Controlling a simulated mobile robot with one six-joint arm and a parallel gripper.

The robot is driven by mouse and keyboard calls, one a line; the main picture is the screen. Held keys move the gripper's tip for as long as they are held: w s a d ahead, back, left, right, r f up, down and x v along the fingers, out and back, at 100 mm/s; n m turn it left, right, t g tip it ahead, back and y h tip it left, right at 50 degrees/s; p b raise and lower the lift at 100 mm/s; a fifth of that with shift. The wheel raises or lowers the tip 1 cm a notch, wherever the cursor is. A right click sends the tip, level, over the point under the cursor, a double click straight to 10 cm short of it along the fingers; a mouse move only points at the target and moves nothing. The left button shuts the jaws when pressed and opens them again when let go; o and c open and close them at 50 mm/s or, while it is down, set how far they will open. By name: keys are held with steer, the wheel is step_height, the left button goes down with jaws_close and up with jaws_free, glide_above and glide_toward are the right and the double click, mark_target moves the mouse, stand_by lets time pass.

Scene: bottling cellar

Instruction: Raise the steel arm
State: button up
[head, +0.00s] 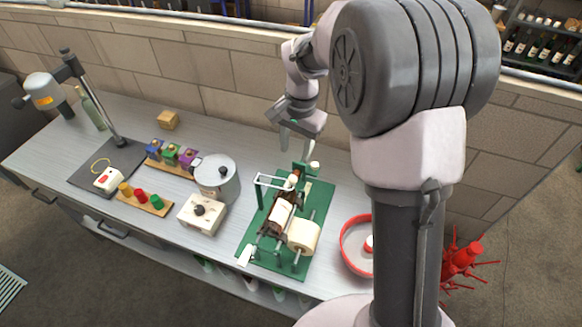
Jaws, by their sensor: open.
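A hand labelling machine with a green base plate (320,200) stands on the bench's front right. A brown bottle (277,222) with a pale label lies along its middle. A pale, bent steel arm (275,182) spans the bottle's far part; I cannot tell whether it touches the bottle. A cream label roll (303,236) sits at the machine's right. My gripper (301,144) hangs open and empty above the bench, just beyond the machine's far edge and apart from the steel arm. My arm comes in from the right.
Left of the machine stand a steel pot (216,182), a white box with a dark knob (201,214) and a rack of coloured blocks (172,158). A red-rimmed round tray (349,262) is at the right, partly behind my arm. The bench's back strip is mostly clear before the block wall.

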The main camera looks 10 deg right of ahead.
mark_target(293, 177)
steer(key=f, duration=0.4)
steer(key=f+b, duration=0.1)
steer(key=f, duration=0.8)
steer(key=shift+w+a+f, duration=0.35)
jaws_close()
stand_by(0.5)
